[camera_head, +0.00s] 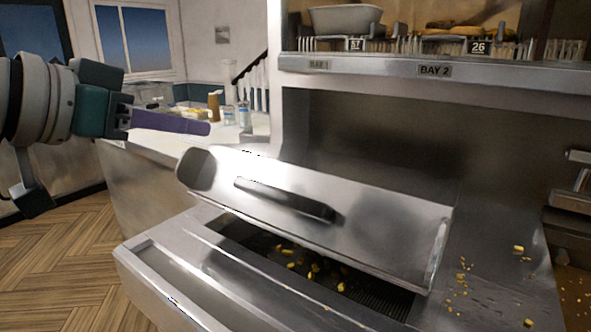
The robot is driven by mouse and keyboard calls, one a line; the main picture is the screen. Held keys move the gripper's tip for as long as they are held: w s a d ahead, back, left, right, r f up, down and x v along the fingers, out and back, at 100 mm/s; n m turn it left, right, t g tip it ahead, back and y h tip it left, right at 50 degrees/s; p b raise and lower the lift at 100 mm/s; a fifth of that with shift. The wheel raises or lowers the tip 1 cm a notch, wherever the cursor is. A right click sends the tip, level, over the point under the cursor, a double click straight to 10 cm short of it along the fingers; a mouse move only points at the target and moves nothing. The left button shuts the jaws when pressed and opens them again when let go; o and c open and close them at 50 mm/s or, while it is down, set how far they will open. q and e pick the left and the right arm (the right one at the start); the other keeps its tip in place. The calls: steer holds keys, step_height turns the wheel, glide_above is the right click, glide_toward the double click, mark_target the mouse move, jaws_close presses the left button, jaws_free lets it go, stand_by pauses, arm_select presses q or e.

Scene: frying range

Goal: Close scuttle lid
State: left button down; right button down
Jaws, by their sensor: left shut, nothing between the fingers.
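The scuttle lid (375,232) is a long stainless steel panel with a dark bar handle (285,199). It stands tilted over the scuttle, its near edge raised, so a gap shows below it. Through the gap I see the dark scuttle well (262,241) with several yellow chip pieces inside. The rear hinge side of the lid is hard to make out. My right gripper is not in view.
A steel front ledge (165,270) runs before the well. Loose chip bits lie on the steel top (490,265) at right. A heated shelf (375,72) marked BAY 2 overhangs the back. A counter (150,144) with bottles and cups stands behind at left.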

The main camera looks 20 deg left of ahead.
arm_select(q)
glide_above(233, 186)
steer(key=w+d, duration=0.1)
steer(key=w, duration=0.2)
step_height(233, 186, down, 4)
steer(key=shift+s+r, duration=0.15)
steer(key=shift+r, duration=0.1)
steer(key=shift+s+a+f, duration=0.2)
steer(key=shift+s+f, duration=0.25)
steer(key=shift+f, duration=0.05)
steer(key=shift+s+a+f, duration=0.15)
steer(key=shift+s+f, duration=0.3)
steer(key=shift+f, duration=0.05)
steer(key=shift+s+a+f, duration=0.15)
steer(key=shift+s+f, duration=0.3)
steer(key=shift+f, duration=0.05)
steer(key=shift+f, duration=0.1)
